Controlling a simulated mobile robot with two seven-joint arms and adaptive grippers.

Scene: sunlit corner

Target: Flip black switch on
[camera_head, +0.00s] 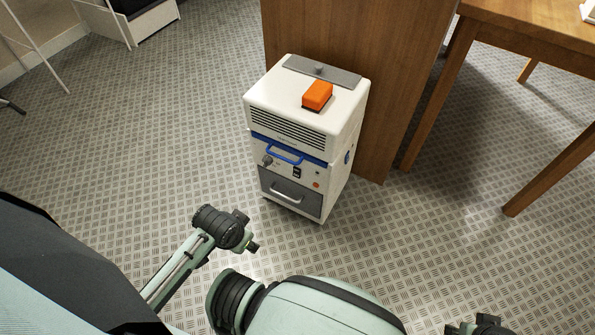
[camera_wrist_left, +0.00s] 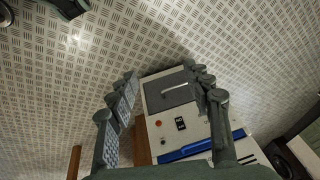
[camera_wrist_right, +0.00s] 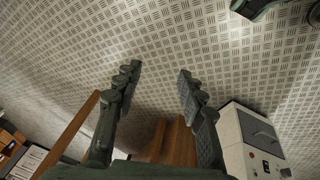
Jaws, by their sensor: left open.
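A white machine (camera_head: 300,125) with a blue stripe stands on the floor. Its front carries a small black switch (camera_head: 297,172), right of a round knob (camera_head: 267,161) and under a blue handle (camera_head: 285,155). The switch also shows in the left wrist view (camera_wrist_left: 180,123) and at the lower right of the right wrist view (camera_wrist_right: 265,166). Its on or off position is too small to tell. My left gripper (camera_head: 247,231) is open and empty, in front of and below the panel, apart from it. My right gripper (camera_wrist_right: 158,72) is open and empty, pointing at bare floor.
An orange box (camera_head: 317,95) lies on the machine's top. A grey drawer front with a handle (camera_head: 287,191) is below the switch. A wooden panel (camera_head: 390,70) stands behind, and a wooden table (camera_head: 535,25) at right.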

